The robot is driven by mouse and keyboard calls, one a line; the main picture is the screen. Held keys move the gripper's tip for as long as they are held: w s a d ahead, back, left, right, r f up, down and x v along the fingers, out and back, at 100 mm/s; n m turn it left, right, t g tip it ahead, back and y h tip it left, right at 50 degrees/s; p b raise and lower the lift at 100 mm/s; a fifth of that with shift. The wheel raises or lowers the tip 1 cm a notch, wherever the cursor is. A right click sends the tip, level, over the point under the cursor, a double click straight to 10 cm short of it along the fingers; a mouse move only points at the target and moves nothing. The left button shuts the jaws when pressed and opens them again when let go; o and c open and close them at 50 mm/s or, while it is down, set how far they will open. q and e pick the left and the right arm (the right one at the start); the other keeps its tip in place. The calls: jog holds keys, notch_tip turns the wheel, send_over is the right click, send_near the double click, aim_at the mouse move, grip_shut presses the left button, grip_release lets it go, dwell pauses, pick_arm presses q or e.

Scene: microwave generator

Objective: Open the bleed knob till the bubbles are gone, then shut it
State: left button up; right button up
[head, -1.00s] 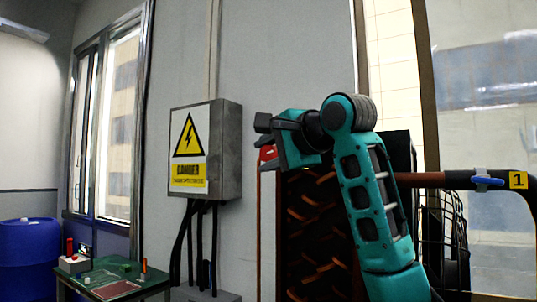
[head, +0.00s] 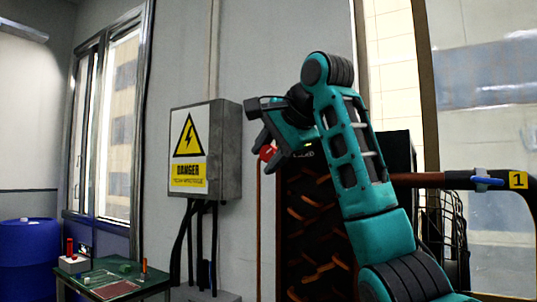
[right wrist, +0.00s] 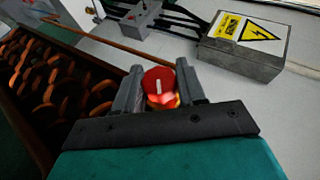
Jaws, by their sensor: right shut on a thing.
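The bleed knob is red with a white mark on its face; it shows in the right wrist view (right wrist: 159,82) and as a small red patch in the head view (head: 266,153). My right gripper (right wrist: 158,77) has one grey finger on each side of the knob and is shut on it. In the head view the right gripper (head: 262,143) reaches in from the right and tilts downward, partly covering the knob. No bubbles can be made out in either view. My left gripper is in neither view.
A grey electrical box (head: 226,150) with a danger sign hangs on the wall left of the knob. A dark frame with rusty coils (head: 310,225) stands below my arm. A pipe with a blue-handled valve (head: 487,181) is at right, a small table (head: 115,285) at lower left.

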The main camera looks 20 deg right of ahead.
jog(key=o, duration=1)
jog(key=b+v, duration=0.3)
jog(key=v, duration=1)
jog(key=shift+f+b, duration=0.1)
jog(key=shift+b, duration=0.2)
jog(key=shift+w, duration=0.1)
